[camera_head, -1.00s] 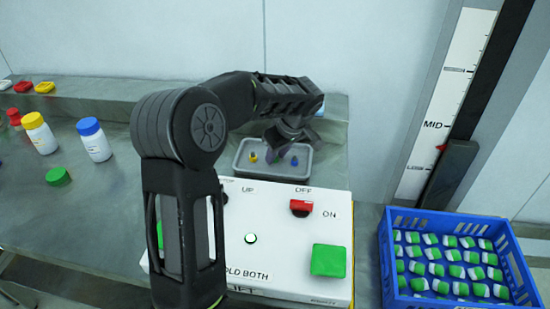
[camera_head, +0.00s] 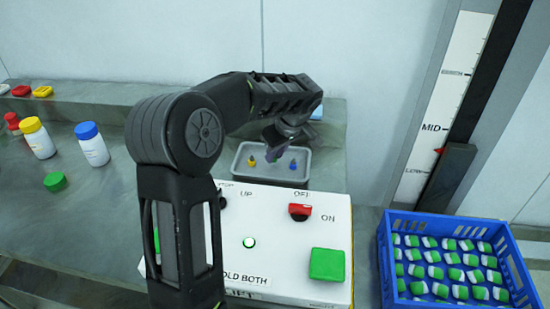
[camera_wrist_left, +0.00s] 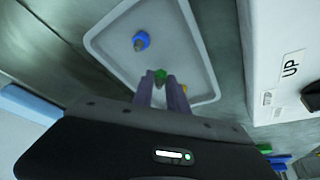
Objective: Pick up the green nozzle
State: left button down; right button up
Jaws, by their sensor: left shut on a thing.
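The green nozzle (camera_wrist_left: 160,76) shows between the two purple fingertips of my left gripper (camera_wrist_left: 161,86) in the left wrist view, and the gripper is shut on it. The nozzle is over the grey tray (camera_wrist_left: 205,50); I cannot tell whether it still touches the tray floor. In the head view my left gripper (camera_head: 274,156) reaches down at the tray (camera_head: 325,172), between a yellow nozzle (camera_head: 252,161) and a blue nozzle (camera_head: 293,164). The green nozzle is hidden there. The blue nozzle also stands in the wrist view (camera_wrist_left: 140,41). My right gripper is not in view.
A white control box (camera_head: 280,258) with a red switch and green button stands in front of the tray. Bottles (camera_head: 92,146) and a green cap (camera_head: 55,182) are at the left. A wall is behind.

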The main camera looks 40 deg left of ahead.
pick_arm(q)
notch_tip(320, 180, up, 8)
jog(key=shift+r, duration=0.25)
dwell(0.6)
